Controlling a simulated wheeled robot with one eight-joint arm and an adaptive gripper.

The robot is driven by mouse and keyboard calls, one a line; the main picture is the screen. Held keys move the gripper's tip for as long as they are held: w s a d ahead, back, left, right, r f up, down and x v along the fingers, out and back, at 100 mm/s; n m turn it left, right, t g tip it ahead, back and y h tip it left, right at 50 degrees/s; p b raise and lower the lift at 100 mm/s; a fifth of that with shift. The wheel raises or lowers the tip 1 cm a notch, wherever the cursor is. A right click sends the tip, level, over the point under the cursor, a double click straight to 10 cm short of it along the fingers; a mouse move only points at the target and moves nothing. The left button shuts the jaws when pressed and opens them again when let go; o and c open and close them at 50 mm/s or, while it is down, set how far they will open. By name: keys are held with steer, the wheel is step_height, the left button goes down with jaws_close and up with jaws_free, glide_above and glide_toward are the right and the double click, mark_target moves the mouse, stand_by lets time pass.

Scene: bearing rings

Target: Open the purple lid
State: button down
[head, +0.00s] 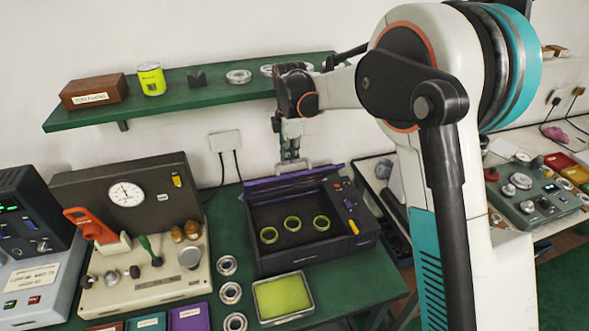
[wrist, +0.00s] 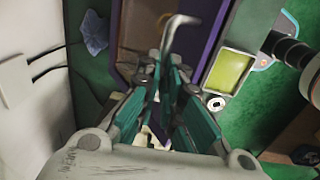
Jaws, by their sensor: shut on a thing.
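The purple lid (head: 268,185) stands raised along the back edge of a dark box (head: 322,254), seen nearly edge-on in the head view. My gripper (head: 291,163) is above the lid's top edge, shut on the lid's grey handle. In the wrist view the bent grey handle (wrist: 178,32) runs up from between my teal-padded fingers (wrist: 172,110). A purple edge (wrist: 207,45) runs beside it. The exact grip contact is partly hidden by the fingers.
A green shelf (head: 215,97) hangs above the box. A gauge station (head: 130,255) stands left. A tray with a yellow-green pad (head: 282,297) and several metal rings (head: 230,292) lie in front. A wall socket with cables (head: 225,141) is behind.

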steer(key=shift+w+a+r, duration=0.1)
steer(key=shift+w+a, duration=0.1)
steer(key=shift+w, duration=0.4)
steer(key=shift+w+a, duration=0.15)
steer(key=shift+w, duration=0.4)
steer(key=c, duration=1.7)
jaws_free()
steer(key=shift+w, duration=0.1)
steer(key=shift+w+a+f, duration=0.1)
steer(key=shift+w+f, duration=0.1)
steer(key=shift+f, duration=0.05)
steer(key=o, duration=0.3)
steer(key=shift+w, duration=0.15)
